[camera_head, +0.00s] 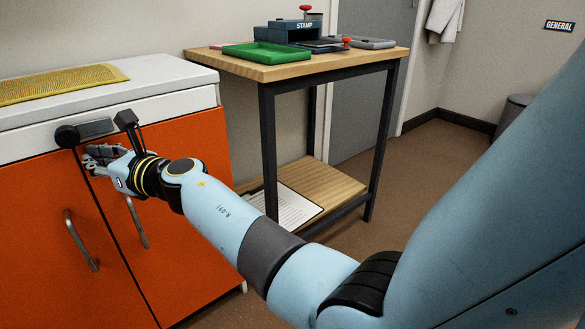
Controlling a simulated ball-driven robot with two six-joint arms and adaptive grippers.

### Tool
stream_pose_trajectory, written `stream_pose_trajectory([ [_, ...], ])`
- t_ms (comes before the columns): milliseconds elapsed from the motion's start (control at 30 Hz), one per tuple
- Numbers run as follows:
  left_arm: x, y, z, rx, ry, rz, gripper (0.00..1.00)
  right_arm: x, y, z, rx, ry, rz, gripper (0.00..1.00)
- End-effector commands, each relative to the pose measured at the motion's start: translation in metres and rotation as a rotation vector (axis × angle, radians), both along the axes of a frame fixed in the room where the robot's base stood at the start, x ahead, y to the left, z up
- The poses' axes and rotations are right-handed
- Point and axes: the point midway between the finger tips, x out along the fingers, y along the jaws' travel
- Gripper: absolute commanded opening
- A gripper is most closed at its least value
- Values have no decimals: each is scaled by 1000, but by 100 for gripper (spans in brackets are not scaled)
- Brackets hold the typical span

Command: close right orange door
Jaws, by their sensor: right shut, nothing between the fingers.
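The right orange door (185,240) is on the white-topped cabinet at the left, with a vertical metal handle (137,222). It looks flush or nearly flush with the left orange door (35,235); a thin dark seam runs between them. I cannot tell whether a small gap is left. My right gripper (100,160) is at the top of the seam, above the handles, with its fingers shut and empty. It is at or close to the door front; contact is unclear. My arm hides part of the right door. My left gripper is out of view.
A yellow mat (60,84) lies on the white cabinet top (150,85). A wooden side table (345,64) to the right carries a green tray (265,55) and a stamp box (290,32). Papers (285,206) lie on its lower shelf. Brown floor is free beyond the table.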

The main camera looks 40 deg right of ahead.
Motion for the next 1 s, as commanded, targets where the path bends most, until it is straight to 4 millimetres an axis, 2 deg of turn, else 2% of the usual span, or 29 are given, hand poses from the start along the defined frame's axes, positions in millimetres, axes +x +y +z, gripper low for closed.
stream_pose_trajectory([
  [267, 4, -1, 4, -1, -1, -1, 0, 9, 0, 1, -1, -1, -1, 0],
  [1000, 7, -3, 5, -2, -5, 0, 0, 9, -4, 2, 1, -4, -2, 0],
])
